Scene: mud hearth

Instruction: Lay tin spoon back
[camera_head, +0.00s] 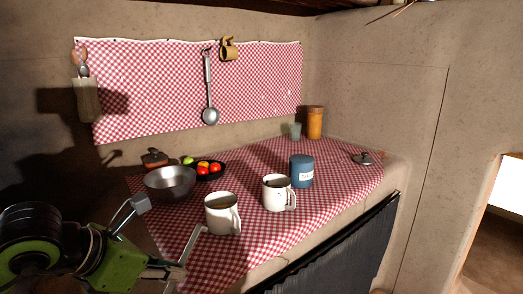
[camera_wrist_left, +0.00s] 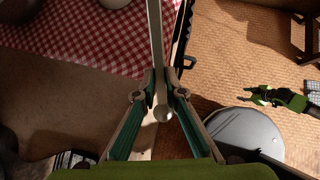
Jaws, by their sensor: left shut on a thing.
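The tin spoon (camera_wrist_left: 156,50) is a long, thin metal rod in the left wrist view, with a small round end (camera_wrist_left: 163,113) close to my gripper. My left gripper (camera_wrist_left: 160,90) is shut on it near that round end. The rod's far end runs out of the top of the picture. In the head view my left gripper (camera_head: 178,270) is at the lower left, by the cloth's front left edge. The thin rod (camera_head: 192,245) rises from it towards the nearer white mug. My right gripper (camera_wrist_left: 250,96) shows small at the right of the left wrist view, away from the spoon; its opening is unclear.
Two white mugs (camera_head: 222,213) (camera_head: 277,192), a blue tin (camera_head: 301,171) and a metal bowl (camera_head: 170,183) stand on the checked cloth (camera_head: 330,172). A dark dish (camera_head: 209,177) holds tomatoes. A ladle (camera_head: 209,90) hangs on the wall. The cloth is clear at front left and right.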

